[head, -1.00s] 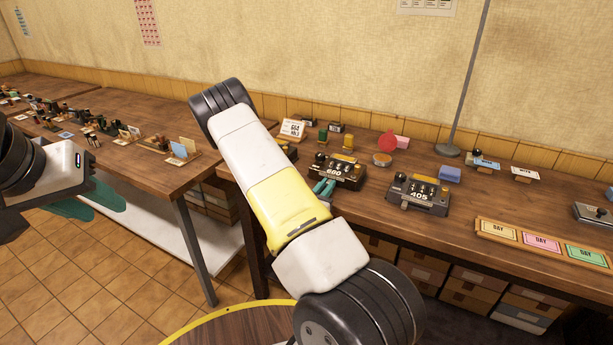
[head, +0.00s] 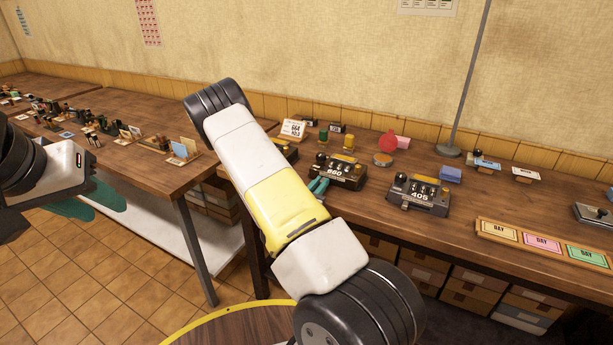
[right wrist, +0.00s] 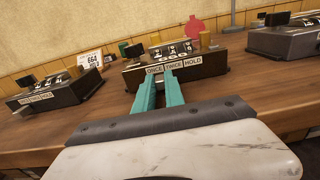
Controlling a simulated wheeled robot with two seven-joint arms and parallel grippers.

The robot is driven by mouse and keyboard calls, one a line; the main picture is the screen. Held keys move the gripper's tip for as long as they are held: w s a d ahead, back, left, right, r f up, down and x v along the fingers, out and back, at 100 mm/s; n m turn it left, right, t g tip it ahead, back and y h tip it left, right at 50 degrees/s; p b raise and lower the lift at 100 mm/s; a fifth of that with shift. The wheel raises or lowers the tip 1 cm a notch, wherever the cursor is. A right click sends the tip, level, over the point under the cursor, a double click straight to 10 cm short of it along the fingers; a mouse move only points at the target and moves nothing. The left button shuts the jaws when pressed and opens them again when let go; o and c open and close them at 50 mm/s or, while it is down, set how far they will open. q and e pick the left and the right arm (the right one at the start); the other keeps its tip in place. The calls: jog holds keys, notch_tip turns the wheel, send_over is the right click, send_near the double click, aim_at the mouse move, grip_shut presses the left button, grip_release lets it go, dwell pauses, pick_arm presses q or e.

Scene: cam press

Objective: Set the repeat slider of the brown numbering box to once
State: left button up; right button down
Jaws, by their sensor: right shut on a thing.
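The dark brown numbering box (head: 338,171) stands on the right-hand table; its number wheels face up. It also shows in the right wrist view (right wrist: 204,67), where its front label reads ONCE, TWICE, HOLD from left to right. My right gripper (head: 318,185) is at the box's front face. In the right wrist view its teal fingertips (right wrist: 164,74) are shut around the repeat slider, below the ONCE and TWICE words. The slider is hidden between the fingers, so its exact stop cannot be told. My left gripper (head: 97,203) hangs at far left, open and empty, away from the tables.
A dark grey box reading 405 (head: 419,196) stands to the right. Another similar box (right wrist: 57,90) stands to the left, mostly behind my right arm in the head view. A stamp tray with coloured DAY cards (head: 541,243) lies further right. Bare tabletop lies in front of the boxes.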

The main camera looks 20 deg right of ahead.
jog(key=shift+w+a, duration=0.4)
jog(key=c, duration=1.4)
grip_release()
jog(key=v, duration=0.7)
jog(key=shift+s+a, duration=0.25)
